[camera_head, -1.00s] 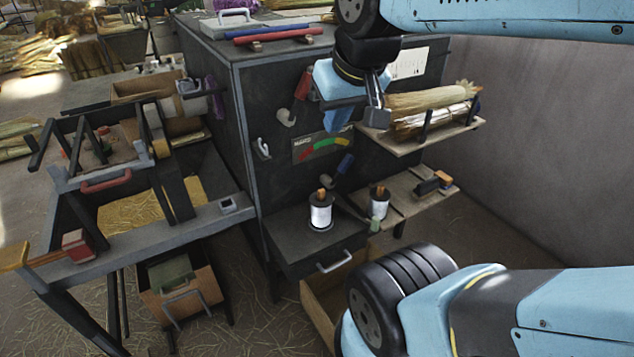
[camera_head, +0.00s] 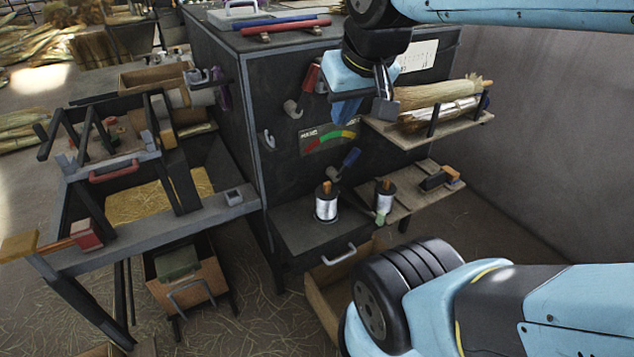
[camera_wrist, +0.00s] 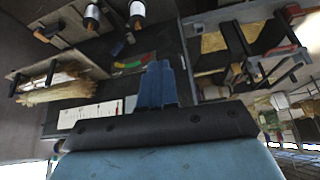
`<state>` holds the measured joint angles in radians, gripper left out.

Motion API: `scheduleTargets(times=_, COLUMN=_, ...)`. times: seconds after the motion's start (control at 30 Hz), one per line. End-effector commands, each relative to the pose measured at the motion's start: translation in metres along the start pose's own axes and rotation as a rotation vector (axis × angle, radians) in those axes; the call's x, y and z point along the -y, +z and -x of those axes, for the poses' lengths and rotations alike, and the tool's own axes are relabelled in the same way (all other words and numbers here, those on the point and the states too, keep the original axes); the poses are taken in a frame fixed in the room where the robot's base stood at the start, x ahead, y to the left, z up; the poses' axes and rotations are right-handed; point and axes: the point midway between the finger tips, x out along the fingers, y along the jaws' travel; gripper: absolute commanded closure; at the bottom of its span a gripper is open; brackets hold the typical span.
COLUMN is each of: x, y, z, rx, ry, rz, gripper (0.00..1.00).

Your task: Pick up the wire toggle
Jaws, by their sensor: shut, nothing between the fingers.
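My gripper (camera_head: 346,108) is shut and empty, with blue fingers. It hangs in front of the dark cabinet's upper face, above the red-green gauge and well above the spools. In the wrist view my gripper (camera_wrist: 158,84) shows with its fingers together. A small pale green piece (camera_head: 380,218) sits beside the right wire spool (camera_head: 385,194), low on the cabinet's front; it may be the wire toggle, but it is too small to be sure. A second wire spool (camera_head: 326,206) stands on the dark ledge to its left.
The dark cabinet (camera_head: 225,110) has a shelf of straw bundles (camera_head: 440,103) at right and a lower wooden shelf (camera_head: 415,200). A blue-handled tool (camera_head: 350,158) is on its face. A workbench (camera_head: 150,225) stands left. An open wooden drawer (camera_head: 325,295) is below.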

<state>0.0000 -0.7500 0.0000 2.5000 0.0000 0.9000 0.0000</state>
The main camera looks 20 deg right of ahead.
Motion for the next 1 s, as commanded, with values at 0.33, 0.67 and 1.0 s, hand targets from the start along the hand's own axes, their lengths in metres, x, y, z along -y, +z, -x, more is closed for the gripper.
scheduleTargets(times=0.33, x=-0.003, y=-0.017, z=-0.013, rx=0.034, ry=0.002, rz=0.007, gripper=0.73)
scheduleTargets(times=0.67, x=-0.018, y=-0.066, z=-0.068, rx=0.139, ry=0.006, rz=0.031, gripper=0.45)
scheduleTargets(times=1.0, x=-0.04, y=-0.105, z=-0.143, rx=0.245, ry=0.003, rz=0.056, gripper=0.45)
